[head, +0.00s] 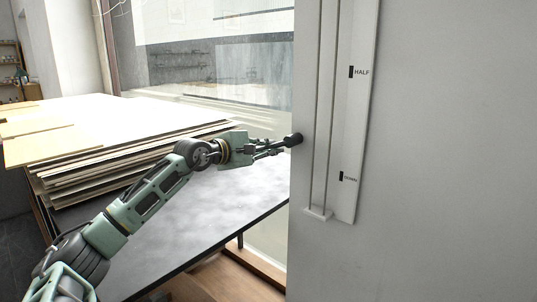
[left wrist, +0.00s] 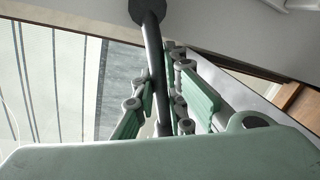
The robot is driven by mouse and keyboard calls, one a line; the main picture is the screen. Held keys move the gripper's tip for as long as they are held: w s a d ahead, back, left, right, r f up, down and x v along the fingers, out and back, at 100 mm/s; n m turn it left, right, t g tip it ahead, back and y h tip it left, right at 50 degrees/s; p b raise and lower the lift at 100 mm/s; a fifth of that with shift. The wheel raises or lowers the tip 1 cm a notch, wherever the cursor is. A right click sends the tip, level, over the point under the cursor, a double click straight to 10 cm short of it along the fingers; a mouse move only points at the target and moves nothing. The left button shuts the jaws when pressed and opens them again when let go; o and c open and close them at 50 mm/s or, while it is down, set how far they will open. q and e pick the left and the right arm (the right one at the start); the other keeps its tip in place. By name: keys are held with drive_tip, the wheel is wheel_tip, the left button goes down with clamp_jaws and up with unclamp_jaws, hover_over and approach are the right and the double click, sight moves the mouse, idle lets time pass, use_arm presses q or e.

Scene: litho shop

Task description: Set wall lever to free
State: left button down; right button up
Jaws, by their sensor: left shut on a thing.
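The wall lever is a dark rod with a thick round end (head: 294,139), at the left edge of the grey wall in the head view. In the left wrist view, the dark rod (left wrist: 153,45) runs down from its round end between my fingers. My left gripper (head: 275,147) is shut on this rod, just left of the round end; its green fingers (left wrist: 163,100) lie on both sides of it. No marking reading "free" is visible. My right gripper is not in view.
Stacked boards (head: 130,150) lie on a dark-edged table (head: 215,215) beneath my arm.

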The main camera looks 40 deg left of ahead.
use_arm(q)
drive_tip(key=shift+a+r+m+y, duration=0.2)
drive_tip(key=shift+r+m+y, duration=0.1)
drive_tip(key=shift+r+m, duration=0.4)
drive_tip(key=shift+f, duration=0.1)
drive_tip(key=c, duration=1.8)
unclamp_jaws()
drive_tip(key=shift+o, duration=0.2)
drive_tip(key=v, duration=1.2)
